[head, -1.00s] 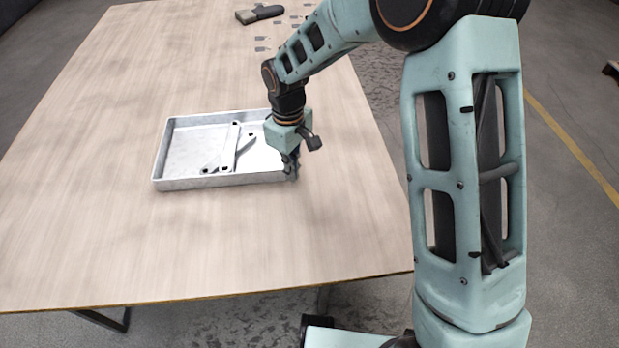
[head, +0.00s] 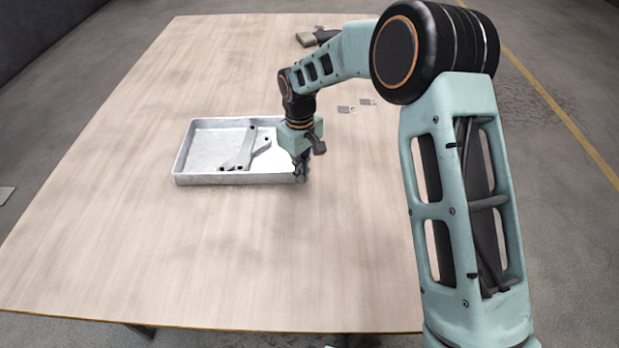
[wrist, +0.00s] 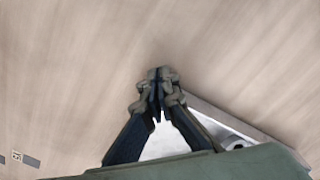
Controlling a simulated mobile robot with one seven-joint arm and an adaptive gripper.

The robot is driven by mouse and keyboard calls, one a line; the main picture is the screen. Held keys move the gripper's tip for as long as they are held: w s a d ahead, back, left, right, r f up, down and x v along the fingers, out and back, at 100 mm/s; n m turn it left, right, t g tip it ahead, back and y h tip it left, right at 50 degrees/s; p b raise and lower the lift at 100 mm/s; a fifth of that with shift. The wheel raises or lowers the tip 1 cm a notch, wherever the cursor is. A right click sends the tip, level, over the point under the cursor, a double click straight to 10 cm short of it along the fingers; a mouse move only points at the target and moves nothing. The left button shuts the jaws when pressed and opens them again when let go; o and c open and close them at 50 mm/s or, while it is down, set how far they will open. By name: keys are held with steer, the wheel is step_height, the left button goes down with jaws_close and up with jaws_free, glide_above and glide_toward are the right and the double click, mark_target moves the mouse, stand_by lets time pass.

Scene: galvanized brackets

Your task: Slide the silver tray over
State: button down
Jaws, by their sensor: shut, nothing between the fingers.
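The silver tray (head: 205,140) lies flat on the table, left of my gripper, in the head view. Grey metal brackets (head: 239,158) with dark holes lie in it. My gripper (head: 301,175) is shut and empty, pointing down at the tray's right end by the front right corner. It appears to be against the outside of the right wall; contact is not clear. In the wrist view the closed fingertips (wrist: 157,82) are over bare table beside the tray's rim (wrist: 215,112). My gripper hides part of the tray's right end.
The wooden table (head: 150,270) is clear in front of the tray and to its left. Small grey plates (head: 346,109) lie beyond my gripper to the right. A dark-handled tool (head: 318,37) lies near the far edge, partly behind my arm.

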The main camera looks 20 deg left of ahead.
mark_target(293, 168)
steer(key=shift+w+a, duration=0.35)
steer(key=shift+a, duration=0.35)
steer(key=shift+w+a, duration=0.3)
steer(key=shift+a, duration=0.4)
